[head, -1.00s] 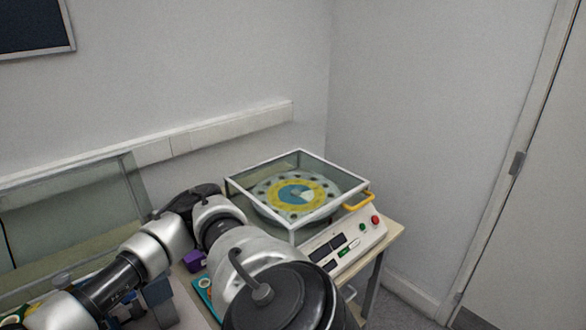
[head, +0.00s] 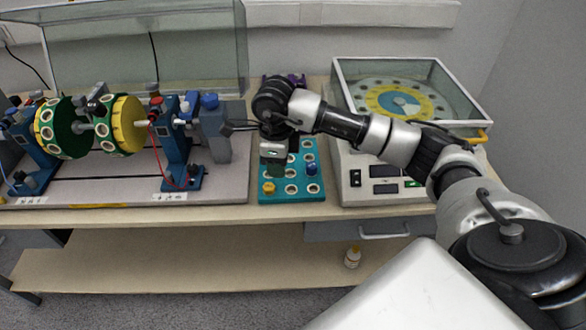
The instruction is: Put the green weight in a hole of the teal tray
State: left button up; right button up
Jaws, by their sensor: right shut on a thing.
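The teal tray (head: 284,198) lies on the bench between the rotor rig and the instrument with a glass lid. It has rows of white-rimmed holes. A yellow weight (head: 268,187) stands at its front left and a blue weight (head: 312,168) at its right side. My right gripper (head: 274,158) points down over the tray's left part and is shut on the green weight (head: 276,171), which shows dark and small below the jaws. I cannot tell whether the weight touches the tray. The gripper and wrist hide the tray's back left. My left gripper is out of view.
The rotor rig (head: 90,128) with green and yellow discs stands left of the tray, its grey motor (head: 213,135) close to my wrist. The glass-lidded instrument (head: 385,185) stands to the right. A purple object (head: 297,79) sits behind. A small bottle (head: 352,257) is on the lower shelf.

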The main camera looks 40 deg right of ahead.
aim_at(292, 184)
jog(key=shift+w+d+f+m+b, duration=0.25)
jog(key=shift+d+f+m+b, duration=0.75)
jog(key=shift+m, duration=0.7)
jog(key=shift+w+d+f+m+b, duration=0.35)
jog(key=shift+d+f+m, duration=0.35)
jog(key=shift+f+m, duration=0.85)
jog(key=shift+w+d+f+m+b, duration=0.2)
jog(key=shift+d+f+m+b, duration=0.65)
jog(key=shift+m, duration=1)
pick_arm(q)
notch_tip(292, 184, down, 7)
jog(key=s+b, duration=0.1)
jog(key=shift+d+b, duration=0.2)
jog(key=shift+b, duration=0.15)
pick_arm(e)
jog(key=shift+f, duration=1.5)
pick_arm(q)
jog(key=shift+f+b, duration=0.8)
pick_arm(e)
jog(key=shift+f, duration=1.2)
jog(key=o, duration=1)
jog(key=shift+c, duration=0.2)
jog(key=shift+r, duration=0.15)
